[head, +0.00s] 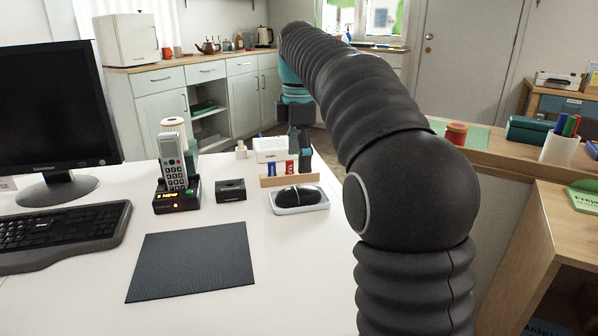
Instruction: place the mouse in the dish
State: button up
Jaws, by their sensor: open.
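The black mouse (297,194) lies in the shallow light grey dish (302,209) on the white desk, right of the small black box. My gripper (299,160) is at the end of my dark arm, pointing down, higher in the picture than the dish. Its two dark fingers are apart with nothing seen between them. It does not touch the mouse as far as I can see. The lower fingertips are partly hidden by the wooden strip with red and blue items.
A cordless phone (173,168) in its dock, a small black box (231,190) and a wooden holder (290,180) stand near the dish. A black mat (192,261), keyboard (62,236) and monitor (48,112) lie to the left. The front desk right of the mat is clear.

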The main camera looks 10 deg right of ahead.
aim_at(299, 187)
jog(key=shift+r+p, duration=0.5)
jog(key=shift+r, duration=1.75)
